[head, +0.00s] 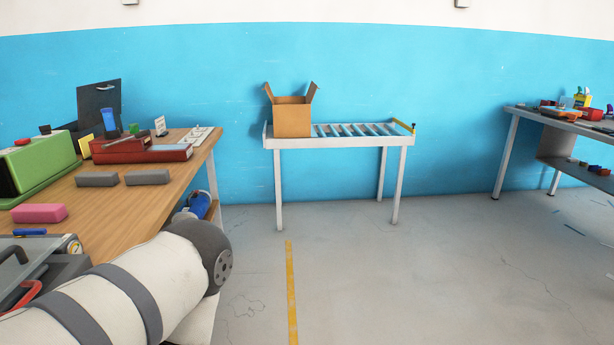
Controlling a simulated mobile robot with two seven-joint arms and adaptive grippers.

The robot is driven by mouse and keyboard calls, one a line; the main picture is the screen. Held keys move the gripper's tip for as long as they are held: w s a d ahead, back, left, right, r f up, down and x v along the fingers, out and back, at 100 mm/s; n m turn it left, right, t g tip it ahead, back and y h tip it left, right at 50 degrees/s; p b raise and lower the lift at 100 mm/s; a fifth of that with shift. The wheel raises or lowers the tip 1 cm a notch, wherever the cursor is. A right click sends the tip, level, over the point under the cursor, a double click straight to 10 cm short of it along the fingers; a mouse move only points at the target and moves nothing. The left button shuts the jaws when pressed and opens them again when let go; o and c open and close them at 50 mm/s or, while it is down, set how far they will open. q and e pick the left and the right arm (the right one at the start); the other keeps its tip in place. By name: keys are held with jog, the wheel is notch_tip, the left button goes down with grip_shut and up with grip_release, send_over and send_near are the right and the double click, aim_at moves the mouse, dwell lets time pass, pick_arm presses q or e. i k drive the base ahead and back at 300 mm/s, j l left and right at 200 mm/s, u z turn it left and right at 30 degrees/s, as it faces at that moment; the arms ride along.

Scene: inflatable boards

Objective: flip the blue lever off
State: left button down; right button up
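A blue upright piece (109,121) that looks like a lever stands by a red box (138,151) on the wooden workbench (120,209) at the left. It is too small to tell its exact position or what it is fixed to. A smaller blue bar (30,231) lies near the bench's front left. One of my white arms with grey bands crosses the lower left, in front of the bench. Neither of my grippers shows in the head view.
A green machine (40,168), a pink block (39,213) and two grey blocks (147,177) are on the bench. An open cardboard box (292,118) stands on a roller table (335,143). Another cluttered table (565,122) is at the right. The middle floor is clear.

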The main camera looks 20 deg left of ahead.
aim_at(20, 235)
jog(key=i+u, duration=0.2)
jog(key=u, duration=0.2)
jog(key=i+l+u, duration=0.1)
jog(key=u, duration=0.3)
jog(key=i+l+u, duration=0.15)
jog(key=u, duration=0.3)
jog(key=i+l+u, duration=0.2)
jog(key=u, duration=0.2)
jog(key=i+l+u, duration=0.15)
jog(key=u, duration=0.25)
jog(key=i+l+u, duration=0.15)
jog(key=l+u, duration=0.2)
jog(key=l, duration=0.15)
jog(key=i+l+u, duration=0.1)
jog(key=l+u, duration=0.65)
jog(key=l, duration=0.25)
jog(key=l+u, duration=0.1)
jog(key=l, duration=0.3)
jog(key=k+l+u, duration=0.1)
jog(key=l, duration=0.3)
